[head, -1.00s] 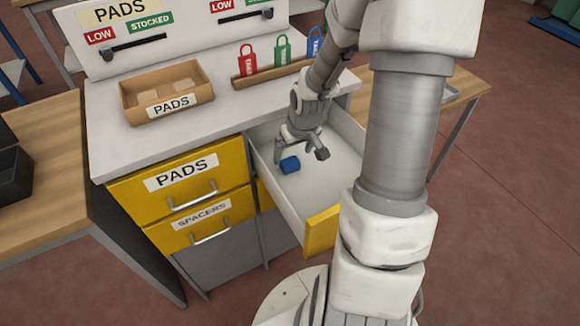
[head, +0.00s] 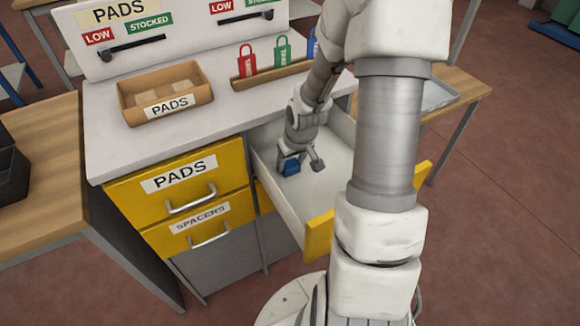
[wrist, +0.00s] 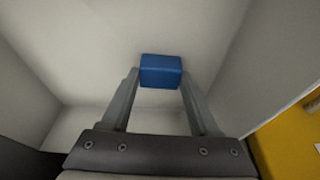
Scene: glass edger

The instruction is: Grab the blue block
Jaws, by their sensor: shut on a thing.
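The blue block (head: 290,166) is inside the open white drawer (head: 312,195), near its left side. In the wrist view the blue block (wrist: 160,71) sits between the tips of my two fingers. My gripper (head: 301,169) reaches down into the drawer and is shut on the block, with one finger on each side. The wrist view shows the gripper (wrist: 160,84) with pale drawer walls around it. I cannot tell whether the block still touches the drawer floor.
A cardboard PADS box (head: 166,92) and a wooden rack with red, green and blue tags (head: 282,52) stand on the counter (head: 210,125). Shut yellow drawers (head: 178,187) lie to the left.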

